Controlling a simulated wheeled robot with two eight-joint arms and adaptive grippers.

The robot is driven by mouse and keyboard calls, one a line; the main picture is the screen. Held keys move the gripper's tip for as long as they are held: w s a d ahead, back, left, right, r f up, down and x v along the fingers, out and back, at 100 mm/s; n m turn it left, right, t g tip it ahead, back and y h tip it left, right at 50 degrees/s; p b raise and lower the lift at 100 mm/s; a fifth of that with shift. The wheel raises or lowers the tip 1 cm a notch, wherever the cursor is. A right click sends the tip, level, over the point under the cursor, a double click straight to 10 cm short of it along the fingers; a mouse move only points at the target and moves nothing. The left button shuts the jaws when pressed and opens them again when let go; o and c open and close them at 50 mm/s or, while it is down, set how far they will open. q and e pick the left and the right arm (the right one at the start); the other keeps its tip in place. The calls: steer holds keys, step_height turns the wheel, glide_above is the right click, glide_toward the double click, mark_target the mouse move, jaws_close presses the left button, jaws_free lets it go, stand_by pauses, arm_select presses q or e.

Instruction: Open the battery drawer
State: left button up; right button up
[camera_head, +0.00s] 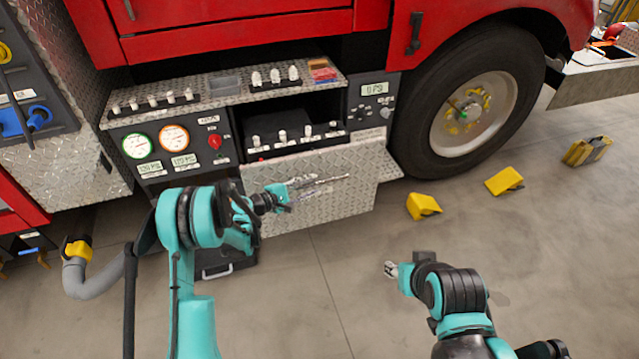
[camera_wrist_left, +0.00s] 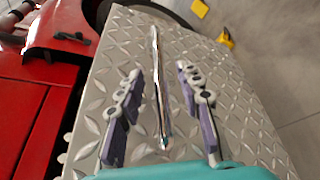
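A diamond-plate panel (camera_head: 345,205) with a long silver handle bar (camera_head: 332,180) hangs on the truck's side below an open dark compartment. I cannot tell for certain whether this panel is the battery drawer's front. My left gripper (camera_head: 303,184) is at the panel, near the bar's left part. In the left wrist view, its two fingers (camera_wrist_left: 160,72) are apart, with the bar (camera_wrist_left: 155,50) running between them and a gap visible on each side. The panel also fills much of that view (camera_wrist_left: 235,105). My right gripper (camera_head: 390,269) is above the floor, away from the panel; its fingers are too small to judge.
Gauges and white levers (camera_head: 283,138) sit around the compartment. A dark box with a handle (camera_head: 225,265) is low behind my left arm. The truck wheel (camera_head: 470,110) is to the right. Yellow chocks (camera_head: 423,206) stand on otherwise open floor. A grey hose (camera_head: 85,280) is at left.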

arm_select(q)
steer(key=v, duration=0.7)
steer(key=shift+r, duration=0.1)
steer(key=s+r+m+g+y, duration=0.2)
steer(key=s+r+m+y, duration=0.4)
steer(key=s+r, duration=0.65)
steer(key=s+a+m+y, duration=0.3)
steer(key=s+a+m, duration=0.1)
steer(key=s, duration=0.6)
steer(key=s+a+m+y, duration=0.3)
steer(key=s+a, duration=0.1)
steer(key=s, duration=0.6)
steer(key=shift+s+a+r+m, duration=0.3)
steer(key=shift+r+m, duration=0.1)
